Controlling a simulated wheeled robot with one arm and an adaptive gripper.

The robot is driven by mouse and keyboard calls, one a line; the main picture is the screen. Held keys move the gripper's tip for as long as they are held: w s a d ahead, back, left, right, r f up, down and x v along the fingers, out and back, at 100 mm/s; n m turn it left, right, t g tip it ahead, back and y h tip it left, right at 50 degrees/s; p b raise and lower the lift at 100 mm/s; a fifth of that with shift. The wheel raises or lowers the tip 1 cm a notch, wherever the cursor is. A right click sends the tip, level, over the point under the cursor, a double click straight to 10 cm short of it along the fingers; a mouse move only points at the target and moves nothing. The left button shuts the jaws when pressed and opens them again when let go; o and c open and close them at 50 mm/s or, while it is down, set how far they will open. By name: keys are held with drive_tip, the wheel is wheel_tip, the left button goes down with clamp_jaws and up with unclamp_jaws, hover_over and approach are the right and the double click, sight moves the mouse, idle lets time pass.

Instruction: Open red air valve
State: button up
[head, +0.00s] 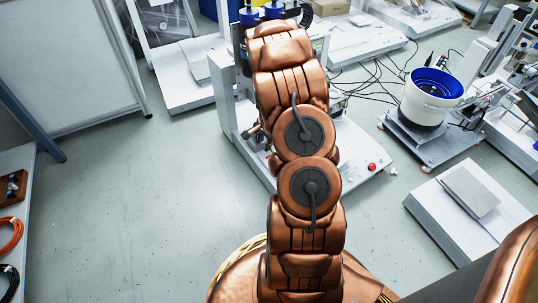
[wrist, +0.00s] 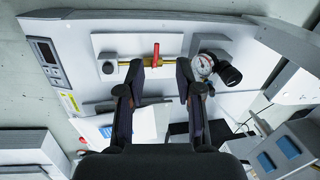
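The red air valve (wrist: 156,54) shows in the wrist view as a short red handle on a thin brass-coloured pipe. The handle stands crosswise to the pipe in the picture. A round white pressure gauge (wrist: 203,65) sits to its right, beside a black cylindrical part. My gripper (wrist: 160,68) is open, with its two dark fingers apart. In the picture, the handle lies between the fingertips. I see no contact, and I cannot tell how far the tips are from it in depth. In the head view my arm hides the valve and gripper.
The white machine (head: 345,150) with a red button (head: 372,167) stands behind my arm. A control panel (wrist: 46,58) is at its left in the wrist view. A blue-lined bowl feeder (head: 435,88) and cables are to the right. Open floor (head: 150,200) lies at left.

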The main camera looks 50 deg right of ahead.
drive_tip(key=shift+m, duration=0.6)
drive_tip(key=d+f+b, duration=0.1)
drive_tip(key=f, duration=0.2)
drive_tip(key=d+f+b, duration=0.1)
drive_tip(key=f, duration=0.3)
drive_tip(key=d+f+b, duration=0.1)
drive_tip(key=f, duration=0.2)
drive_tip(key=shift+w+d+f, duration=0.2)
drive_tip(key=shift+w+f, duration=0.2)
clamp_jaws()
